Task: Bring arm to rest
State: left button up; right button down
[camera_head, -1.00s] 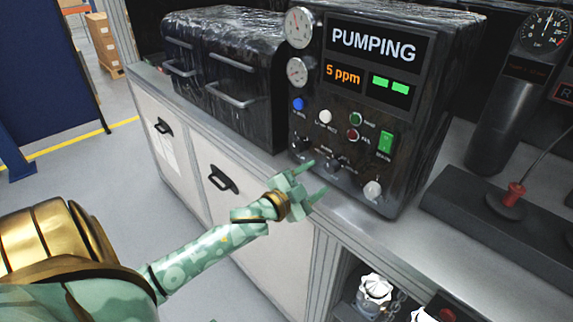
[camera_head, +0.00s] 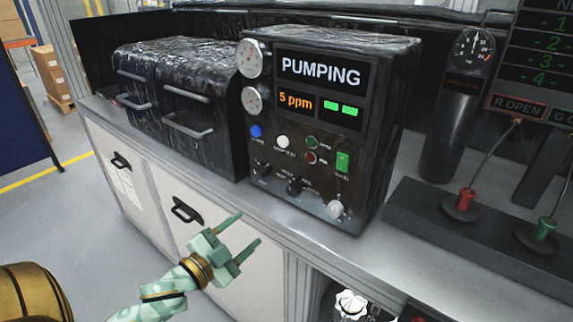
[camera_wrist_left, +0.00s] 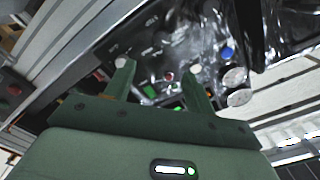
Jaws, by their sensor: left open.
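My left gripper (camera_head: 243,238) is light green with gold bands on the arm. It is open and empty, in front of the cabinet and apart from the counter. The black control unit (camera_head: 385,130) with a "PUMPING" screen stands on the counter behind it. In the left wrist view, the open fingers (camera_wrist_left: 160,80) point toward the unit's panel, with its knobs and buttons seen upside down between and beyond them. The unit's panel (camera_wrist_left: 145,50) is clear of the fingers. My right gripper is not in view.
The grey counter (camera_head: 285,222) runs along white cabinets (camera_head: 150,190) with black handles. A black drawer unit (camera_head: 180,100) stands left of the control unit. A black cylinder with a gauge (camera_head: 460,110) and red (camera_head: 464,201) and green levers (camera_head: 543,230) stand at right. The floor at left is open.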

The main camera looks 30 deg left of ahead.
pick_arm(q)
jog(key=s+a+f+n+g+y, duration=0.1)
jog(key=s+a+f+n+g, duration=0.1)
jog(key=f, duration=0.7)
jog(key=s+a+f+n+g+y, duration=0.1)
jog(key=s+a+f+g+y, duration=0.15)
jog(key=f, duration=0.55)
jog(key=s+f+n+g, duration=0.1)
jog(key=s+f+g, duration=0.2)
jog(key=s+f, duration=0.5)
jog(key=s+f+n+g, duration=0.1)
jog(key=s+f+g, duration=0.2)
jog(key=f, duration=0.9)
jog(key=s+d+f+g+h, duration=0.1)
jog(key=s+d+f+g, duration=0.2)
jog(key=s+d+f, duration=0.4)
jog(key=s+d+f+n+g+h+b, duration=0.1)
jog(key=s+d+f+g, duration=0.2)
jog(key=s+d+f, duration=0.4)
jog(key=s+f, duration=0.1)
jog(key=s, duration=0.5)
jog(key=shift+s+g, duration=0.35)
jog(key=shift+s, duration=0.05)
jog(key=shift+d, duration=0.1)
